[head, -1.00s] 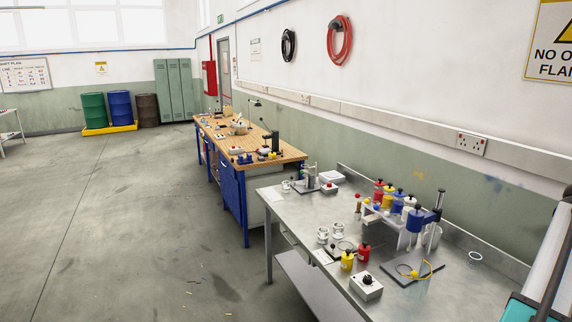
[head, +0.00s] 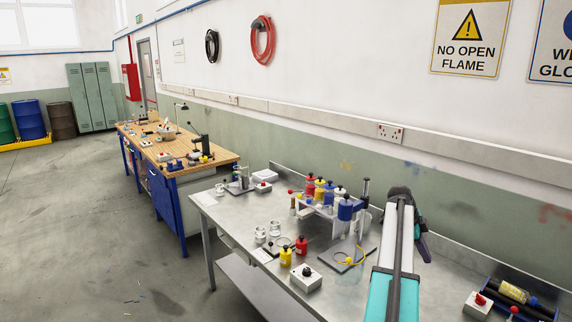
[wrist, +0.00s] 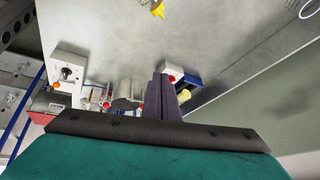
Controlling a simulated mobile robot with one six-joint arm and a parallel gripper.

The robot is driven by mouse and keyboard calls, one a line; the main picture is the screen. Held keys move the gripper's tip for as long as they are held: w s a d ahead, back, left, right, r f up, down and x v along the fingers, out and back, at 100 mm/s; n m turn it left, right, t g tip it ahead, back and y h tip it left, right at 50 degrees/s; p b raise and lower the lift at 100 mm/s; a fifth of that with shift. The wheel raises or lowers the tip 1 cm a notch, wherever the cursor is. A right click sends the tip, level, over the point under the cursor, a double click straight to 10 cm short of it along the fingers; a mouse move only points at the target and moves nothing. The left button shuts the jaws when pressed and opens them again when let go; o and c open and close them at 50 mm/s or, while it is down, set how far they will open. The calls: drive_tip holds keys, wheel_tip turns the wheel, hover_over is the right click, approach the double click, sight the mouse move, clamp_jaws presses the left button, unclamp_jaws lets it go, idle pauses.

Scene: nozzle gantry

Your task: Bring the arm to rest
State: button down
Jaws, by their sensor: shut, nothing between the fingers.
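My arm shows at the right of the head view, reaching out over the right part of the steel bench (head: 225,215). My gripper (head: 426,256) hangs at its far end, partly hidden behind the white and teal arm link. In the wrist view its dark purple fingers (wrist: 160,80) lie together, shut with nothing between them. The gripper is apart from the bottles and the nozzle stand, to their right. Whether it clears the bench top by much is hard to tell.
A nozzle stand with a blue head (head: 346,208) and coloured bottles is left of my arm. A grey box with a black knob (head: 306,278) is at the front edge. A blue tray (head: 530,298) and a red-button box (head: 478,304) lie at right. A wall runs behind.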

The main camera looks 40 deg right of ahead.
drive_tip(key=w+a+f+n+t, duration=0.1)
drive_tip(key=w+a+f+n, duration=0.5)
drive_tip(key=a, duration=0.5)
drive_tip(key=w+a+f+n+t, duration=0.1)
drive_tip(key=w+a+f+n, duration=0.35)
drive_tip(key=w+a, duration=0.55)
drive_tip(key=w+a+f+n+t, duration=0.1)
drive_tip(key=w+a+f+n, duration=0.45)
drive_tip(key=a, duration=0.65)
drive_tip(key=s+a+f+n+y, duration=0.1)
drive_tip(key=a+f+n, duration=0.35)
drive_tip(key=a, duration=0.85)
drive_tip(key=s+a+f+n+t+y, duration=0.15)
drive_tip(key=a+f+n, duration=0.35)
drive_tip(key=a, duration=0.8)
drive_tip(key=a+f+n+y, duration=0.1)
drive_tip(key=a+f+n, duration=0.35)
drive_tip(key=a, duration=0.85)
drive_tip(key=s+f+g+b, duration=0.1)
drive_tip(key=s+f+b, duration=0.6)
drive_tip(key=f, duration=0.6)
drive_tip(key=s+f+g+b, duration=0.2)
drive_tip(key=s+f+b, duration=0.5)
drive_tip(key=s+f, duration=0.3)
drive_tip(key=s+f+n+g+b, duration=0.1)
drive_tip(key=s+f+b, duration=0.7)
drive_tip(key=f, duration=0.8)
drive_tip(key=shift+s+g, duration=0.2)
drive_tip(key=shift+g, duration=0.55)
